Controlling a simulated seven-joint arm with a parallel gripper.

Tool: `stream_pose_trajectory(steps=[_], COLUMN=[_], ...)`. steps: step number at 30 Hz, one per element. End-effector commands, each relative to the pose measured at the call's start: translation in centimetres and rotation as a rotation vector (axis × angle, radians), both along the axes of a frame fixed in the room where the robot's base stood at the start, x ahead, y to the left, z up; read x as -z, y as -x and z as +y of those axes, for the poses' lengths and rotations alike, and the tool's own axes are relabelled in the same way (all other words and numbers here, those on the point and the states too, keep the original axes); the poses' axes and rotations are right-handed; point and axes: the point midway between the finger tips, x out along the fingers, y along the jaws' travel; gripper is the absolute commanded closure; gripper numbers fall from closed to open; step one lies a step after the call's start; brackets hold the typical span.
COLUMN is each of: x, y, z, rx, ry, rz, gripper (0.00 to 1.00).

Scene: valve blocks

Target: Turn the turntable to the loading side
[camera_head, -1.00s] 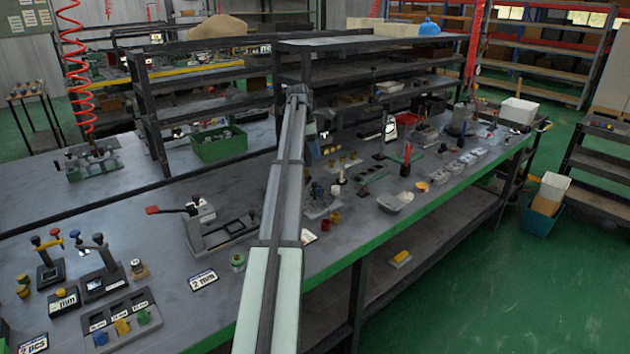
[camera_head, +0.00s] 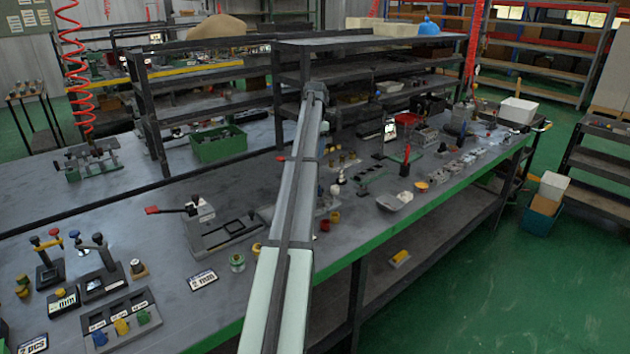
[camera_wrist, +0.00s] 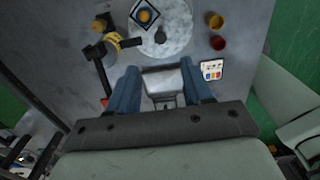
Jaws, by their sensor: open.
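In the wrist view a pale round turntable (camera_wrist: 178,32) lies on the grey bench at the top, partly cut off by the frame edge. A dark knob or peg (camera_wrist: 161,37) stands on it, and a blue piece with an orange round top (camera_wrist: 145,15) sits at its left. My gripper (camera_wrist: 160,68) is open, with its two blue fingers spread just below the turntable. A grey block-like part (camera_wrist: 162,82) shows between the fingers; I cannot tell whether they touch it. In the head view my arm hides the turntable and the gripper.
A black-handled clamp with a yellow part (camera_wrist: 112,46) is left of the turntable. A yellow cup (camera_wrist: 215,21), a red cup (camera_wrist: 218,42) and a card (camera_wrist: 212,70) are at the right. In the head view a grey fixture (camera_head: 220,230) stands left of my arm.

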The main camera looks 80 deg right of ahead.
Motion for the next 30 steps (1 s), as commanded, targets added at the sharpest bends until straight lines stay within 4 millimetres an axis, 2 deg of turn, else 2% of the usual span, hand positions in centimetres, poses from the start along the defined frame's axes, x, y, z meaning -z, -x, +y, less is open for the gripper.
stream_pose_trajectory(steps=[18, 24, 30], x=[10.0, 12.2, 13.0], y=[0.0, 0.0, 0.0], z=[0.1, 0.0, 0.0], rx=[0.004, 0.004, 0.004], ry=[-0.001, -0.001, 0.001], rz=[0.001, 0.001, 0.001], gripper=[0.5, 0.5, 0.5])
